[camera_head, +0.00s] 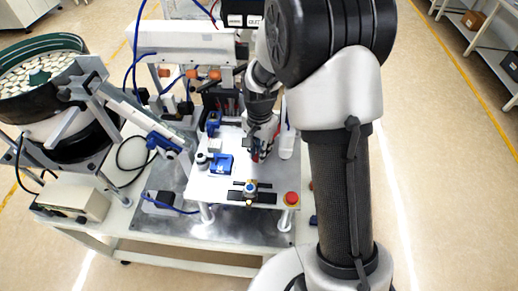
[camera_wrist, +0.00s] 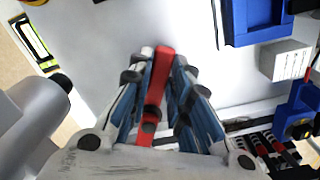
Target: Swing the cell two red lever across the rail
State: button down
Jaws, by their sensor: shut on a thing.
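In the wrist view the red lever (camera_wrist: 163,66) is a narrow bar standing out from the white plate. My gripper (camera_wrist: 160,88) has its two blue-padded fingers closed on either side of it. The lever's far end shows beyond the fingertips, and part of its length is hidden between the fingers. In the head view my gripper (camera_head: 256,151) is small and low over the white plate (camera_head: 222,190), at its right side. Only a trace of red shows there, and the rail is hard to make out.
A red button (camera_head: 291,198) sits at the plate's front right corner. A white rounded part (camera_head: 286,145) stands close to the right of my gripper. The bowl feeder (camera_head: 50,85) is at the far left.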

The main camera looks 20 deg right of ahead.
jog(key=c, duration=1.5)
grip_release()
jog(key=shift+r, duration=0.15)
notch_tip(320, 180, up, 12)
jog(key=shift+f, duration=0.1)
